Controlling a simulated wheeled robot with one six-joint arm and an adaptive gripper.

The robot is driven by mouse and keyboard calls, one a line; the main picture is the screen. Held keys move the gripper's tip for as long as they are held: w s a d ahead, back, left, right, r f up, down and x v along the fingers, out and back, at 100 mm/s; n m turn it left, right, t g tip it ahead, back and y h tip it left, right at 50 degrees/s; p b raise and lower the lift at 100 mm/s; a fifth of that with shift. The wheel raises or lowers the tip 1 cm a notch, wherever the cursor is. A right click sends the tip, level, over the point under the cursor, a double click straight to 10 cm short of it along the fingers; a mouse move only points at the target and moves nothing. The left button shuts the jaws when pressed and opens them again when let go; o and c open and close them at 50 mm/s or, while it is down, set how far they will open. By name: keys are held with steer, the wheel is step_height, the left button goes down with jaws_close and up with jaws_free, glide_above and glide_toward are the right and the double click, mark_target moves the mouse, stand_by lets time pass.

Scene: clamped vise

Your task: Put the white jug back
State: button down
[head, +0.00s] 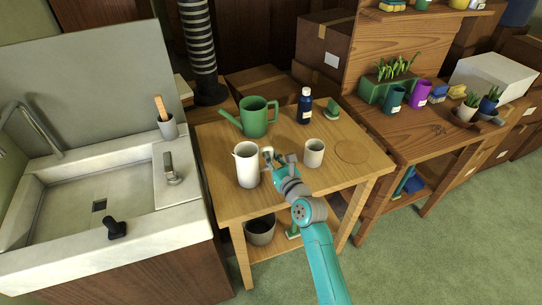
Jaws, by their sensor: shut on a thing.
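The white jug (246,167) is upright at the front left of the wooden table (215,165). My gripper (268,156) is at the jug's right side, where its handle would be, and is shut on it. The handle is mostly hidden by the gripper. I cannot tell whether the jug's base touches the table or is slightly above it. A thin round outline (351,152) is marked on the bare right part of the table.
A white cup (314,153) stands between my gripper and the outline. Behind are a green watering can (256,117), a dark blue bottle (305,106) and a small green-based item (332,109). A sink (70,195) is left; a bench with plants (440,120) is right.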

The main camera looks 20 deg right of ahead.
steer(key=c, duration=1.6)
jaws_free()
steer(key=shift+f, duration=0.15)
steer(key=o, duration=0.4)
steer(key=shift+o, duration=0.2)
steer(key=s, duration=0.8)
steer(key=s+d, duration=0.1)
steer(key=s, duration=0.3)
steer(key=shift+d, duration=0.1)
